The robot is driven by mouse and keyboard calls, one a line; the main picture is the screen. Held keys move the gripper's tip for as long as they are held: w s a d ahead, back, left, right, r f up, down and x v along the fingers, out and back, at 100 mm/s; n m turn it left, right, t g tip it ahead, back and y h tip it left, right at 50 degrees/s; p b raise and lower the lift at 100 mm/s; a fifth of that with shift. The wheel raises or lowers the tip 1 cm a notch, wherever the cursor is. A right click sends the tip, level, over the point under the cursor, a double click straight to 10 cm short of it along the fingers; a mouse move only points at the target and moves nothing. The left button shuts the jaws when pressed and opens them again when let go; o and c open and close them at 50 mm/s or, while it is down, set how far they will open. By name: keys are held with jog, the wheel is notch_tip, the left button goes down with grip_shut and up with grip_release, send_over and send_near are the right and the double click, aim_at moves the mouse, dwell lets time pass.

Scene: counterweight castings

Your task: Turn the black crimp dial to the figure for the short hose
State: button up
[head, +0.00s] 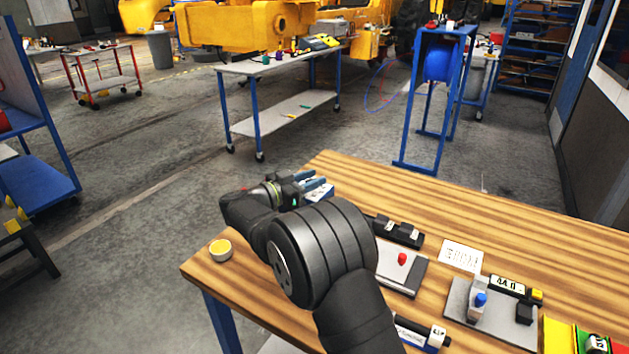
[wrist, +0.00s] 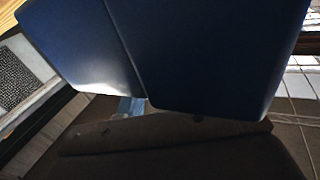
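My gripper (head: 316,186) is over the far left part of the wooden bench, with its blue fingers pointing right. Whether they are apart or shut I cannot make out. In the wrist view large dark blue surfaces fill the upper middle, very close to the camera, with a dark surface below them. I cannot make out the black crimp dial or its figures in either view; my arm covers part of the bench. A white card (head: 460,255) with small unreadable marks lies on the bench. A black cylindrical piece with a white label (head: 411,336) lies at the near edge, partly behind my arm.
On the wooden bench (head: 540,235) are a grey plate with a red knob (head: 402,260), a black block (head: 397,232), a grey fixture with a blue-topped part (head: 480,302) and a yellow-topped cup (head: 220,250). The far right of the bench is clear.

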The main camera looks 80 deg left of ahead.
jog(key=shift+y, duration=0.3)
jog(key=n+g+y, duration=0.3)
jog(key=n+y, duration=0.1)
jog(key=shift+w+y, duration=0.1)
jog(key=shift+y, duration=0.3)
jog(key=w+d+v, duration=0.1)
jog(key=v, duration=1.7)
jog(key=w+a+r+n+g, duration=0.1)
jog(key=w+a+g, duration=0.2)
jog(key=w+g, duration=0.1)
jog(key=w+a+r+n+g+y, duration=0.1)
jog(key=w+a+r+g, duration=0.1)
jog(key=w+a+g, duration=0.1)
jog(key=w+a+r+n+g+y, duration=0.1)
jog(key=w+a+r+g, duration=0.1)
jog(key=w+a+g, duration=0.2)
jog(key=shift+w+a+g, duration=0.3)
jog(key=shift+w+a, duration=0.3)
jog(key=shift+w, duration=0.05)
jog(key=w+d+f+g+h, duration=0.4)
jog(key=w+d+f+h, duration=0.4)
jog(key=w+d, duration=0.4)
jog(key=shift+y, duration=0.5)
jog(key=v, duration=0.5)
jog(key=shift+d, duration=0.35)
